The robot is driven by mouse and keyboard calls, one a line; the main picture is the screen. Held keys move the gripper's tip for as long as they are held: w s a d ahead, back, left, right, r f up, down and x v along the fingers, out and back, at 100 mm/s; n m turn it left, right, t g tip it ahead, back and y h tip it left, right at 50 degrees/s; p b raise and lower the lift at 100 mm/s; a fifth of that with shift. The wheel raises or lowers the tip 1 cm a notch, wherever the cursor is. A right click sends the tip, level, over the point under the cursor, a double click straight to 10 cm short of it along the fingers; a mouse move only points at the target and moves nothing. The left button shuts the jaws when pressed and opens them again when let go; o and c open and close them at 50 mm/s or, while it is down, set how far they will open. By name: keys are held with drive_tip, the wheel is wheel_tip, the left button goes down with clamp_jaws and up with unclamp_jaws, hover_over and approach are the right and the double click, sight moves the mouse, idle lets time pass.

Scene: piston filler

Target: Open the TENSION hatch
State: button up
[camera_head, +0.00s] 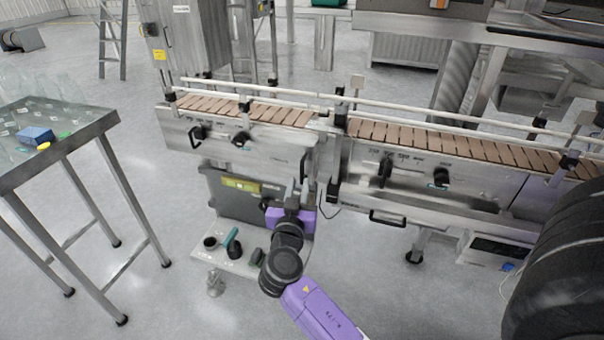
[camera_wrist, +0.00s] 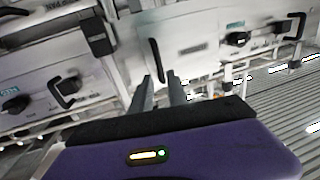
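The conveyor's steel side panels carry several dark handles and knobs. No lettering reads clearly as TENSION, so I cannot tell for sure which panel is that hatch. A panel with a dark upright handle (camera_head: 303,165) lies just left of the conveyor joint and looks closed. In the wrist view this handle (camera_wrist: 156,63) appears just beyond my fingertips, with a small unreadable label (camera_wrist: 192,48) beside it. My gripper (camera_head: 297,188) is in front of and below the panel. In the wrist view my gripper (camera_wrist: 160,78) has its fingers apart, with nothing between them.
On the conveyor's right section are a handle (camera_head: 385,172) and a knob (camera_head: 441,177). A dark clamp block (camera_head: 333,190) stands near my gripper. A steel table (camera_head: 95,128) is at left. A low board (camera_head: 226,262) with dark parts lies on the floor beside my arm.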

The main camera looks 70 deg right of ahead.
sight(302, 172)
drive_tip(key=x, duration=0.7)
drive_tip(key=shift+f, duration=0.1)
clamp_jaws()
idle(1.3)
